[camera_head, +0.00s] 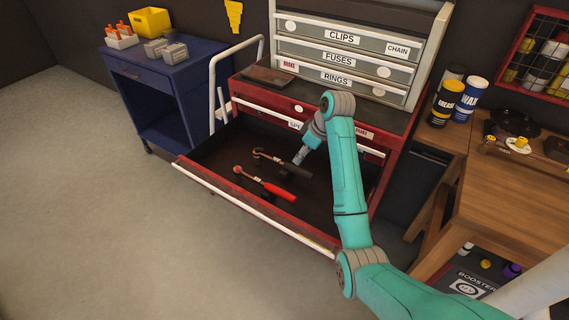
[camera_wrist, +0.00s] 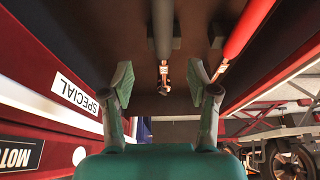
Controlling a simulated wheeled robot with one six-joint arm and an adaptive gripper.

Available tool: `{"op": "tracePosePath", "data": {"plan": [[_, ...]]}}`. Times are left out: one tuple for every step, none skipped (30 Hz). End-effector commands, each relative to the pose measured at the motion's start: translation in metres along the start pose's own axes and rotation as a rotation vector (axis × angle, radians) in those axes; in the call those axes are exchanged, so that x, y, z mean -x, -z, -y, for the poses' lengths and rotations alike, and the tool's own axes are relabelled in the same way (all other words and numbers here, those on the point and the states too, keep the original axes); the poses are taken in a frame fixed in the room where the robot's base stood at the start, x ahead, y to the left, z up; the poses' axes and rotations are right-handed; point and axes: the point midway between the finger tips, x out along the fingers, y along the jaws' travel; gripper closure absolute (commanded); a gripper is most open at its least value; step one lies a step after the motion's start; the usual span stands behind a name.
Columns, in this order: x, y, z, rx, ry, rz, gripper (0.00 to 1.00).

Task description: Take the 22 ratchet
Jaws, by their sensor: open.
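Two long-handled tools lie side by side in the open red drawer (camera_head: 215,160). One has a black handle (camera_head: 290,168) and the other a red handle (camera_head: 280,192); their metal heads point left. I cannot read a size on either, so I cannot tell which is the 22 ratchet. My gripper (camera_head: 300,156) is over the drawer near the black handle. In the wrist view my gripper (camera_wrist: 160,78) is open and empty, its fingers on either side of the dark-handled tool (camera_wrist: 163,35), apart from it. The red handle (camera_wrist: 245,30) lies to the right.
The drawer's front rail (camera_head: 255,212) and side walls surround the tools. A grey cabinet (camera_head: 340,55) stands on the red chest. A blue cart (camera_head: 170,75) is at left and a wooden bench (camera_head: 520,190) at right. Floor is clear at left.

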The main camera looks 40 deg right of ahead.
Motion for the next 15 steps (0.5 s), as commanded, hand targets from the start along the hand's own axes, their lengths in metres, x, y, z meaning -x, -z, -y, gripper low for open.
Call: {"op": "tracePosePath", "data": {"plan": [[-0.009,0.000,0.001,0.000,0.002,0.002,0.41],[-0.013,0.000,0.001,0.000,0.002,0.002,0.41],[-0.018,0.000,0.001,0.000,0.002,0.002,0.41],[-0.022,0.000,0.001,0.000,0.002,0.002,0.41],[-0.025,0.000,0.001,0.000,0.002,0.002,0.41],[-0.028,0.000,0.001,0.000,0.001,0.001,0.41],[-0.030,0.000,0.001,0.000,0.001,0.001,0.41],[-0.031,0.000,0.001,0.000,0.001,0.001,0.41],[-0.033,0.000,0.001,0.000,0.001,0.002,0.41],[-0.035,0.000,0.001,0.000,0.001,0.002,0.41],[-0.037,0.000,0.002,0.000,0.002,0.002,0.41],[-0.040,0.001,0.002,0.000,0.002,0.002,0.41],[-0.044,0.001,0.003,0.000,0.002,0.002,0.41],[-0.048,0.001,0.003,0.001,0.002,0.002,0.41],[-0.054,0.002,0.004,0.000,0.003,0.002,0.41]]}}
